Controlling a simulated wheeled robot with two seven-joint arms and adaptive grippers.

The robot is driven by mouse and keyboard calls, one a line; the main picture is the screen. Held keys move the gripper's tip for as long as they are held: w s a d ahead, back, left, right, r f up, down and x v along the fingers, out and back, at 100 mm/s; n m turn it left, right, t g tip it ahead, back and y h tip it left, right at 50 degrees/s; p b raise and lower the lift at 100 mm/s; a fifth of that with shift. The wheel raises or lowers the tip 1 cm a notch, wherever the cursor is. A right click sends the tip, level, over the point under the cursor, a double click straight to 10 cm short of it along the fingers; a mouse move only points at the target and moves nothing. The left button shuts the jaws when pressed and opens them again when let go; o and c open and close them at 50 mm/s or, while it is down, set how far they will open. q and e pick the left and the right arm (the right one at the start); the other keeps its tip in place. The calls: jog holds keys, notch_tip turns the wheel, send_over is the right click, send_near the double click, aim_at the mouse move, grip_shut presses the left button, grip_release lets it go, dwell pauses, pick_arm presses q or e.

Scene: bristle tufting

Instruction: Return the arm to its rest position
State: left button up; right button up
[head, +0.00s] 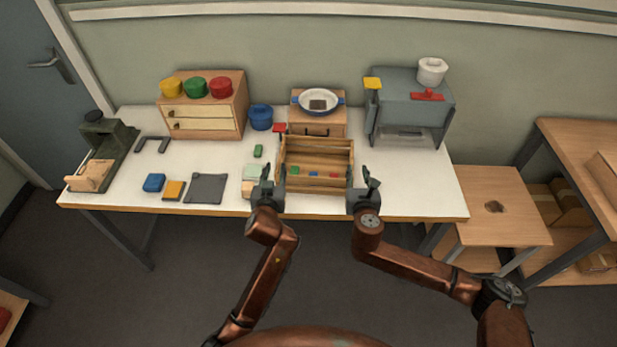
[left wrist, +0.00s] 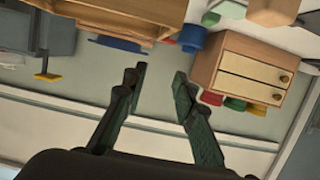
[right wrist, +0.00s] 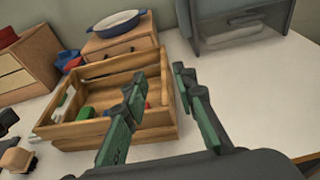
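My left gripper (head: 267,183) is at the left end of a slatted wooden crate (head: 317,183), over the table's front part. The left wrist view shows its two fingers (left wrist: 160,82) apart with nothing between them. My right gripper (head: 364,186) is at the crate's right end. In the right wrist view its fingers (right wrist: 172,72) are apart, beside the crate's end; whether a finger touches the wood I cannot tell. Green, blue and red pieces (head: 314,174) lie inside the crate.
The white table (head: 230,150) also bears a drawer cabinet (head: 207,122), a blue tub (head: 261,117), a box with a pan (head: 318,100), a grey machine (head: 412,110) and a dark green device (head: 103,140). A dark flat plate (head: 206,188) lies left of the crate. The table's right front is clear.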

jog(key=shift+s+r, duration=0.1)
jog(key=shift+s, duration=0.2)
